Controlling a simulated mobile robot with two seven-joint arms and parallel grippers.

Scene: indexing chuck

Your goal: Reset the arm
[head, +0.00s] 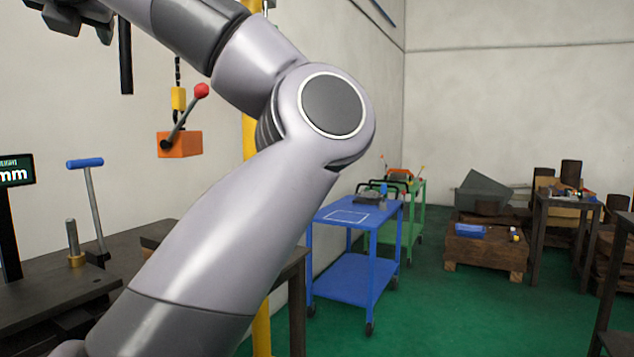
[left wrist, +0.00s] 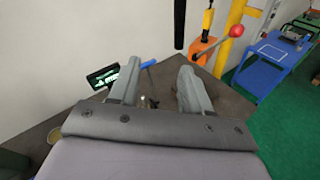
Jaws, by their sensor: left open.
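My left gripper (head: 75,18) is raised at the upper left of the head view, partly cut off by the top edge. Its two grey fingers spread apart in the left wrist view (left wrist: 158,72), open with nothing between them. My left arm crosses the middle of the head view and hides part of the bench. The gripper is above a dark bench (head: 45,285), apart from the blue-handled lever (head: 93,205) standing there. The chuck cannot be made out. My right gripper is not in view.
A display (head: 14,170) stands at the bench's left. An orange box (head: 180,144) with a red-knobbed lever hangs near a yellow post. A blue cart (head: 345,275) stands beyond the arm, a green cart behind it. Wooden crates (head: 487,250) are farther right; green floor between is clear.

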